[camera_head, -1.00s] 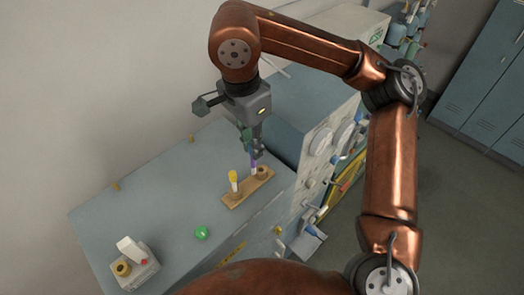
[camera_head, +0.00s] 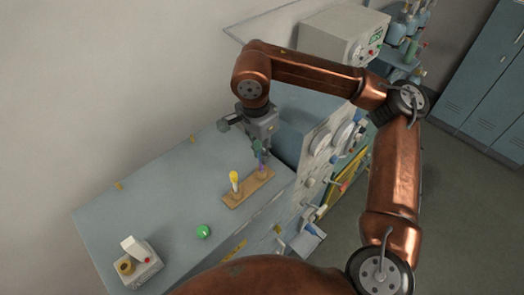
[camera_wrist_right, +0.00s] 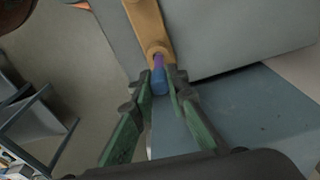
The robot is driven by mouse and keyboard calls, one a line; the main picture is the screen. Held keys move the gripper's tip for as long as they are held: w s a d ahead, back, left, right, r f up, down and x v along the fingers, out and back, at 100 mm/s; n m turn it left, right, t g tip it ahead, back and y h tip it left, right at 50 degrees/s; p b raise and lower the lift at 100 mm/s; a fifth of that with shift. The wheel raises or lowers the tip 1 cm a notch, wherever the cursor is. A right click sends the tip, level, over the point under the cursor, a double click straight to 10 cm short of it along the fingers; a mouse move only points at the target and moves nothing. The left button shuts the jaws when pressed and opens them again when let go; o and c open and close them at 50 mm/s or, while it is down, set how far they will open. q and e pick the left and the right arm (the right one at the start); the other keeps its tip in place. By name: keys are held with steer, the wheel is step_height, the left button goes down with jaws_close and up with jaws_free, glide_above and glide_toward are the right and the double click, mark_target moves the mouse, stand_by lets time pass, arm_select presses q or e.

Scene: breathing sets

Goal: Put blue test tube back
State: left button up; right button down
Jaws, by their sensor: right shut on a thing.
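The blue test tube (camera_wrist_right: 159,80) is between the fingers of my right gripper (camera_wrist_right: 161,85) in the right wrist view; a purple part shows beyond its blue end. In the head view my right gripper (camera_head: 260,152) is shut on the tube (camera_head: 262,164) right over the right end of the wooden rack (camera_head: 236,197). The tube looks upright, with its lower end at the rack's right hole; how deep it sits I cannot tell. A yellow-capped tube (camera_head: 234,180) stands in the rack's left part. My left gripper is not in view.
A green ball (camera_head: 203,232) lies on the grey bench (camera_head: 160,205), left of and nearer than the rack. A small white device (camera_head: 138,262) stands at the bench's near left. A large panelled cabinet (camera_head: 310,130) stands close on the right.

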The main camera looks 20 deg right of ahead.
steer(key=shift+f, duration=0.15)
steer(key=c, duration=1.9)
jaws_free()
step_height(320, 180, up, 12)
steer(key=a, duration=0.1)
steer(key=shift+s, duration=0.15)
